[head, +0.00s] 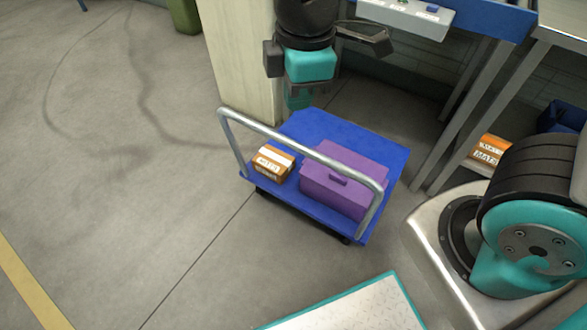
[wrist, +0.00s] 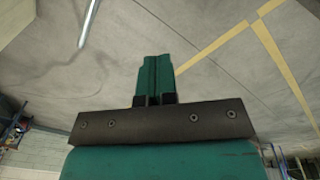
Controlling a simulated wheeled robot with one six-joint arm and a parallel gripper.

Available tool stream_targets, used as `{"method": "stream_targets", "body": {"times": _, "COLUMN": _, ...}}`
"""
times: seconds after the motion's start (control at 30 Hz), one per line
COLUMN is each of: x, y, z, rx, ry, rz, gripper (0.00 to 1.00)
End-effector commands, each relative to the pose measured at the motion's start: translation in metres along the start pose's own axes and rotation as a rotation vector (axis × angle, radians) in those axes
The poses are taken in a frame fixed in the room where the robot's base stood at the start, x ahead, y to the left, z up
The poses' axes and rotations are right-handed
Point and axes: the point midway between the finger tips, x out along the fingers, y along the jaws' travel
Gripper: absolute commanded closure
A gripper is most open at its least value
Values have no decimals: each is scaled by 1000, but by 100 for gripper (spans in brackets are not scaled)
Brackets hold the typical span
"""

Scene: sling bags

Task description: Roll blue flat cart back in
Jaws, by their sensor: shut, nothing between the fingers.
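The blue flat cart (head: 322,127) stands on the floor in the head view, its grey metal push handle (head: 295,146) rising along the near-left side. A purple case (head: 342,183) and a small orange-and-white box (head: 271,163) sit on its deck. My gripper (head: 298,100) hangs at the top middle of the head view, by the deck's far corner and apart from the handle. Its teal fingers (wrist: 153,80) are together and empty in the wrist view. A grey metal bar (wrist: 89,22), which looks like the handle, shows at the upper left there.
A cream pillar or panel (head: 240,62) stands just behind the cart. A metal-legged table (head: 465,105) is at the right, with an orange box (head: 488,150) on its lower shelf. Open concrete floor (head: 110,190) lies to the left, with a yellow line (head: 30,290).

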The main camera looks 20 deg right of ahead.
Motion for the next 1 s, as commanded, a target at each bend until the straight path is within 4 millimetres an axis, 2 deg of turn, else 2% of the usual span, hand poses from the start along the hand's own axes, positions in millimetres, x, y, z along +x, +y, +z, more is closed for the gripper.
{"method": "stream_targets", "body": {"times": 0.03, "x": 54, "y": 8, "z": -4, "rx": -131, "ry": -51, "rz": 10, "gripper": 100}}
{"method": "stream_targets", "body": {"times": 0.1, "x": 88, "y": 21, "z": -7, "rx": -300, "ry": -118, "rz": 28, "gripper": 100}}
{"method": "stream_targets", "body": {"times": 0.2, "x": 126, "y": 34, "z": -11, "rx": -500, "ry": -203, "rz": 37, "gripper": 100}}
{"method": "stream_targets", "body": {"times": 0.3, "x": 149, "y": 43, "z": -14, "rx": -638, "ry": -265, "rz": 38, "gripper": 100}}
{"method": "stream_targets", "body": {"times": 0.43, "x": 162, "y": 49, "z": -15, "rx": -729, "ry": -305, "rz": 34, "gripper": 100}}
{"method": "stream_targets", "body": {"times": 0.63, "x": 183, "y": 52, "z": -8, "rx": -744, "ry": -313, "rz": 31, "gripper": 100}}
{"method": "stream_targets", "body": {"times": 1.0, "x": 258, "y": 63, "z": 12, "rx": -742, "ry": -312, "rz": 30, "gripper": 100}}
